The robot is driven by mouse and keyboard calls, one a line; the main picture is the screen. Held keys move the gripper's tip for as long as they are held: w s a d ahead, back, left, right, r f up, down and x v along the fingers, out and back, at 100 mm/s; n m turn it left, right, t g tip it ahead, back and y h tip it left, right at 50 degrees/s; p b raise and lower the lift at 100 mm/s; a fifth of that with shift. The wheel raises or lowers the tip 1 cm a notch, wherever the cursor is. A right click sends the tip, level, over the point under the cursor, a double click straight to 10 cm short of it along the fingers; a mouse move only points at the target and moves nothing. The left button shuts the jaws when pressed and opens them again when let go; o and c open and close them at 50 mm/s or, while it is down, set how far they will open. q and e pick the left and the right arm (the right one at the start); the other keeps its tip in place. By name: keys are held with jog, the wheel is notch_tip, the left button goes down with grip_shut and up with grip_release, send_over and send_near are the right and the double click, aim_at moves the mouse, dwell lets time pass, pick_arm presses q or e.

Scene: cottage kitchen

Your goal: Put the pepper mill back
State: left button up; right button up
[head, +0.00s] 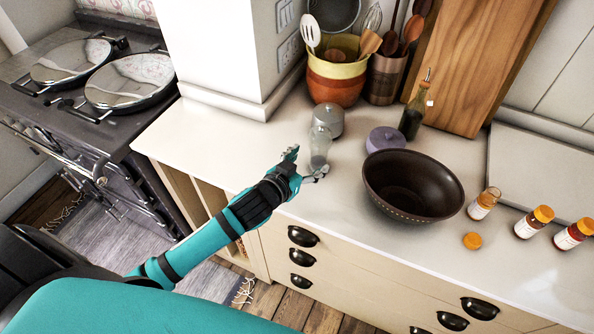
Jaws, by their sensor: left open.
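A small clear, upright object (319,149), which looks like the pepper mill, stands on the pale counter (230,140). My left gripper (306,164) is open just in front of it, one finger towards its left side and the other towards its lower right. I cannot tell whether the fingers touch it. A grey, metal-looking round container (328,117) stands right behind the clear object and partly overlaps it. My right gripper is not in view.
A dark bowl (413,186) stands to the right, with a purple lidded pot (385,139) and an oil bottle (413,114) behind it. A utensil crock (335,82) is at the back. Spice jars (534,221) stand far right. The counter left of the gripper is clear.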

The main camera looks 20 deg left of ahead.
pick_arm(q)
jog(key=v, duration=0.5)
jog(key=shift+s+r+b, duration=0.1)
jog(key=shift+s+b, duration=0.2)
dwell(1.3)
